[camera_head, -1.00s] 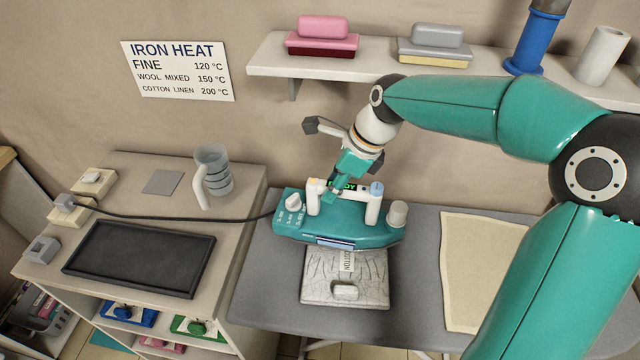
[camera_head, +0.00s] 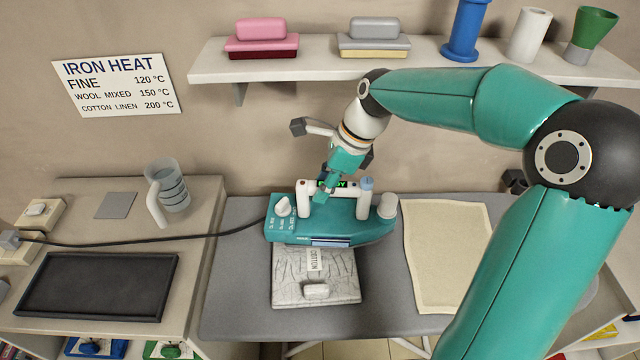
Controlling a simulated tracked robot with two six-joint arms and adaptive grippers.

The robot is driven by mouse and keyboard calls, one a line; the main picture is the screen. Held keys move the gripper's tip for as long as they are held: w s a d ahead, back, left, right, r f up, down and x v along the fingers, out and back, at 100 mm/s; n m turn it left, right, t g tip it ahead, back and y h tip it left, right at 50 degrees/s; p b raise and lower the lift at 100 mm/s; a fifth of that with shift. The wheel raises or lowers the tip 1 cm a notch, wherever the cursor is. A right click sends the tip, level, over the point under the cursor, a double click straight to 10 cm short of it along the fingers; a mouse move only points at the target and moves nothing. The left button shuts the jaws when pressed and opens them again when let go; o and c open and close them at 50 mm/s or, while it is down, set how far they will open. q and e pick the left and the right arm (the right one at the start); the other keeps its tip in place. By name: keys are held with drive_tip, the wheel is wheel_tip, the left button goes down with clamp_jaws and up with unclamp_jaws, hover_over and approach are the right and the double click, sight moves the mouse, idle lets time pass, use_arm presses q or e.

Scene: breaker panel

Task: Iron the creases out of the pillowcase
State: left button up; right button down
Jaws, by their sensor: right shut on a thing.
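The pillowcase (camera_head: 343,284) is a pale, creased cloth with a "COTTON" label, lying flat on the grey board. Its far part is hidden by the iron. My right gripper (camera_head: 322,195) reaches down from above and is shut on the iron's handle. Whether the iron's sole touches the cloth I cannot tell. My left gripper is not in view.
The grey ironing board (camera_head: 235,290) has free room at its left. A beige cloth (camera_head: 440,260) lies at its right. A black cord (camera_head: 150,240) runs left from the iron across a counter with a jug (camera_head: 167,187) and black tray (camera_head: 97,287). A wall shelf (camera_head: 310,68) is behind.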

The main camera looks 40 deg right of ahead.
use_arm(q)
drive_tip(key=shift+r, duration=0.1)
use_arm(e)
drive_tip(key=shift+s, duration=0.1)
drive_tip(key=shift+d+r+p, duration=0.15)
drive_tip(key=shift+r+p, duration=0.6)
drive_tip(key=shift+p, duration=0.05)
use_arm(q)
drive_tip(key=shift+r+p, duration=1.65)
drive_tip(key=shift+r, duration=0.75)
use_arm(e)
drive_tip(key=shift+r, duration=1.85)
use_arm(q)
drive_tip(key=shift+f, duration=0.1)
use_arm(e)
drive_tip(key=shift+f, duration=0.15)
